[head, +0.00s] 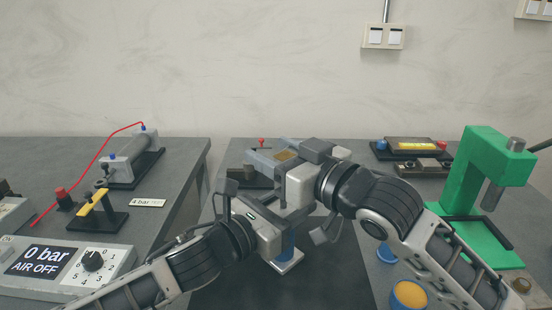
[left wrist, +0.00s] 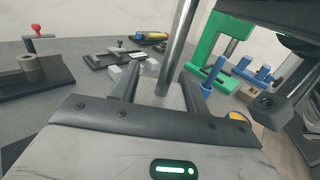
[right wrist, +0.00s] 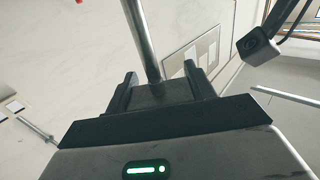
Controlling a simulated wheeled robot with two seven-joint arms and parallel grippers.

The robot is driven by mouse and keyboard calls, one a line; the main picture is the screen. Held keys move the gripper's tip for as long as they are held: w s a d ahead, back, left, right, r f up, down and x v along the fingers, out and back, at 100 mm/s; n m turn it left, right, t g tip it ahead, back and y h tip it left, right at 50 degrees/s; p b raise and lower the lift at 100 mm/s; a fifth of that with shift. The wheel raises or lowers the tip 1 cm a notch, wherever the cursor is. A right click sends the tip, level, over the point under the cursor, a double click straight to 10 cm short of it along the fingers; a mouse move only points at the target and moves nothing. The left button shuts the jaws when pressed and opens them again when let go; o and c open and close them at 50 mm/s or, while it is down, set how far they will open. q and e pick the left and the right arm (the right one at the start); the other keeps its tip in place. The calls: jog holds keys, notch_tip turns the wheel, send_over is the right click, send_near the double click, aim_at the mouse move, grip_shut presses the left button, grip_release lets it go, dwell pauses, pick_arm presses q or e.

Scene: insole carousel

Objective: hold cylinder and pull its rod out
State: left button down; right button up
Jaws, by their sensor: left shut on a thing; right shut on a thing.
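My left gripper (head: 282,228) is shut on the cylinder, whose blue part (head: 288,241) shows below it in the head view. In the left wrist view the grey cylinder body (left wrist: 160,97) sits between the left fingers, and a bright steel rod (left wrist: 179,42) rises from there. My right gripper (head: 276,193) is just above the left one. In the right wrist view it is shut on a grey piece (right wrist: 165,93), with a steel rod (right wrist: 140,42) running up from it. In the head view the grippers mostly hide the rod.
A grey control panel (head: 60,270) reads "0 bar, AIR OFF" at the left. Another cylinder fixture (head: 132,172) and a yellow-handled valve (head: 94,203) stand behind it.

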pick_arm(q)
jog(key=shift+f, duration=0.2)
pick_arm(e)
jog(key=o, duration=1.2)
jog(key=shift+r, duration=0.45)
jog(key=shift+o, duration=1)
jog(key=shift+f, duration=0.2)
jog(key=shift+d, duration=0.1)
jog(key=v, duration=1.2)
pick_arm(q)
jog(key=c, duration=0.6)
grip_release()
jog(key=shift+r, duration=0.1)
jog(key=shift+c, duration=0.2)
